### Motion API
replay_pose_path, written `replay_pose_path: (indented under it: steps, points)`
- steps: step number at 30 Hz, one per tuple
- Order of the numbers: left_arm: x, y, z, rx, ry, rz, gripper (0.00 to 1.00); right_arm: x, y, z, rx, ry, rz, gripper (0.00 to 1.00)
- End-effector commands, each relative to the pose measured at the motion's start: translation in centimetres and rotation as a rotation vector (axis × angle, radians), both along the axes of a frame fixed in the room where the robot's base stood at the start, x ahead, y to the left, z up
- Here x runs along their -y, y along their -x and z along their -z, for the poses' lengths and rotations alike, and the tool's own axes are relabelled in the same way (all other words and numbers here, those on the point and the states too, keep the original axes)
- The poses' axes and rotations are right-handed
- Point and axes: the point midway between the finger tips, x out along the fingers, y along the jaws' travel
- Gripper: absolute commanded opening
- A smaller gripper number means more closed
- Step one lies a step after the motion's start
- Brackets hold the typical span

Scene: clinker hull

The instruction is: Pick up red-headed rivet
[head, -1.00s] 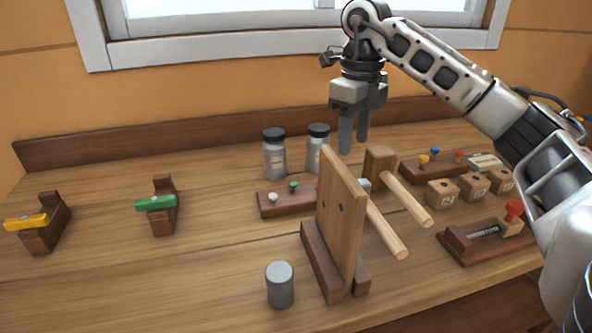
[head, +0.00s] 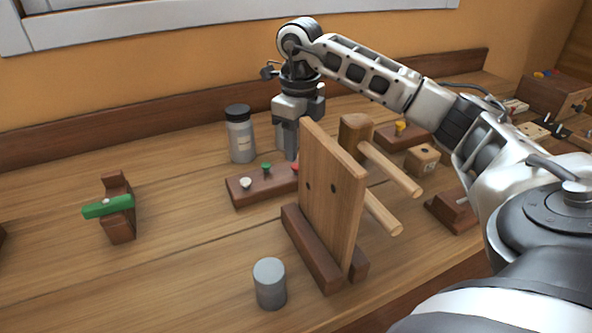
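The red-headed rivet (head: 295,167) stands at the right end of a dark wooden rack (head: 258,190). Only part of its red head shows, as the upright wooden board hides the rest. A white-headed rivet (head: 245,183) and a green-headed rivet (head: 266,168) stand in the same rack. My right gripper (head: 288,155) points down at the rack's right end, its fingertips close to the red head. I cannot tell whether they touch it. Its fingers overlap in this view, so their gap is unclear. My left gripper is out of view.
The upright board (head: 332,200) stands just in front of the rack. A dark-lidded jar (head: 240,135) stands behind. A green-topped clamp (head: 112,207) is at left, with bare table between.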

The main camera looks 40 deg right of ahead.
Motion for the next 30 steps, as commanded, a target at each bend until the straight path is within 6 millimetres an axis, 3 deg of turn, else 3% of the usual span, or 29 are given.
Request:
replay_pose_path:
  steps: [9, 18, 19, 24, 30]
  points:
    - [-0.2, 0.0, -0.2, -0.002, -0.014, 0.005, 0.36, -0.2, -0.3, 4.4, -0.006, 0.0, 0.0, 0.45]
    - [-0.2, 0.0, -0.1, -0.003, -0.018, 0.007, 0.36, -0.2, -0.4, 5.0, -0.002, 0.0, -0.001, 0.45]
    - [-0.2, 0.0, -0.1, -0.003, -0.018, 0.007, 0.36, -0.2, -0.4, 5.0, -0.002, 0.0, -0.001, 0.42]
    - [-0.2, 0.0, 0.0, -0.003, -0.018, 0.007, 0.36, -0.2, -0.4, 5.0, -0.002, 0.0, -0.001, 0.0]
    - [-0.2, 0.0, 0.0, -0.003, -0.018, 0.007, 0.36, -0.2, -0.4, 5.0, -0.002, 0.0, -0.001, 0.0]
